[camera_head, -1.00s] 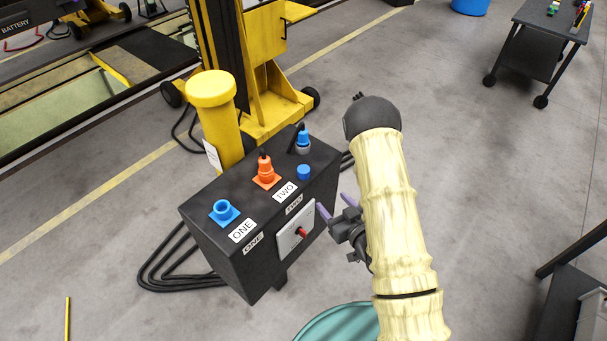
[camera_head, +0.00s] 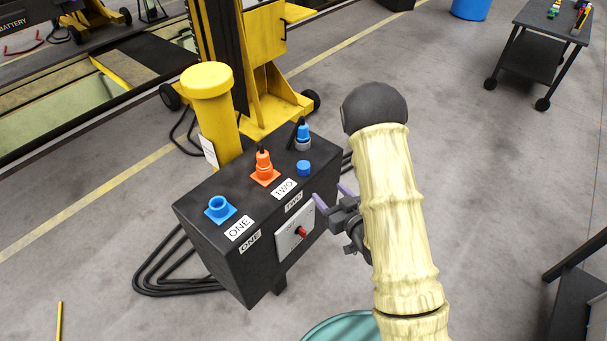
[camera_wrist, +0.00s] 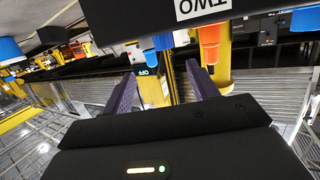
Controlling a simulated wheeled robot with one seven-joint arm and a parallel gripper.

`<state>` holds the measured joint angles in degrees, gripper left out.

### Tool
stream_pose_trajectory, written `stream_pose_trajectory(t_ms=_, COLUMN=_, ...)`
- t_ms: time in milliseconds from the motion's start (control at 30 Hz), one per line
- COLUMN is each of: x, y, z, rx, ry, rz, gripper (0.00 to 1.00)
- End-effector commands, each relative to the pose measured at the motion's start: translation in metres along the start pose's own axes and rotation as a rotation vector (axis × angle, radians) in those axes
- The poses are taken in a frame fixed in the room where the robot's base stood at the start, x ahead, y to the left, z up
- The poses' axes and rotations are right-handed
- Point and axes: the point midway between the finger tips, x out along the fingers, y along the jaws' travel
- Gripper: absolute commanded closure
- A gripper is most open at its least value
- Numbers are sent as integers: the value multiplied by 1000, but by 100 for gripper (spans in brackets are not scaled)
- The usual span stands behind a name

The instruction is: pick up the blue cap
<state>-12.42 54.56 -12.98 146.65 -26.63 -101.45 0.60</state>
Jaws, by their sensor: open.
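The blue cap (camera_head: 304,167), a small round piece, sits on top of the black control box (camera_head: 215,260), near its right edge and the "TWO" label. My gripper (camera_head: 331,194) is open and empty. In the head view its purple fingers are close to the box's right end, just right of and below the cap, apart from it. The fingers also show spread in the wrist view (camera_wrist: 158,85), with nothing between them. Several blue pieces show in that view; I cannot tell which is the cap.
An orange plug (camera_head: 264,165) stands left of the cap, a blue plug (camera_head: 303,134) behind it, and a blue socket (camera_head: 219,208) at the box's left. A red switch (camera_head: 301,232) is on the front. A yellow post (camera_head: 211,110) rises behind.

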Motion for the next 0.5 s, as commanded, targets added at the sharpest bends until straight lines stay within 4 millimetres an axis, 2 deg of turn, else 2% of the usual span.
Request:
stream_pose_trajectory(t_ms=33, x=10, y=-1, z=3, rx=-5, ry=6, rz=-3, gripper=41)
stream_pose_trajectory(t_ms=500, x=78, y=-1, z=-3, rx=-3, ry=1, rz=-2, gripper=41)
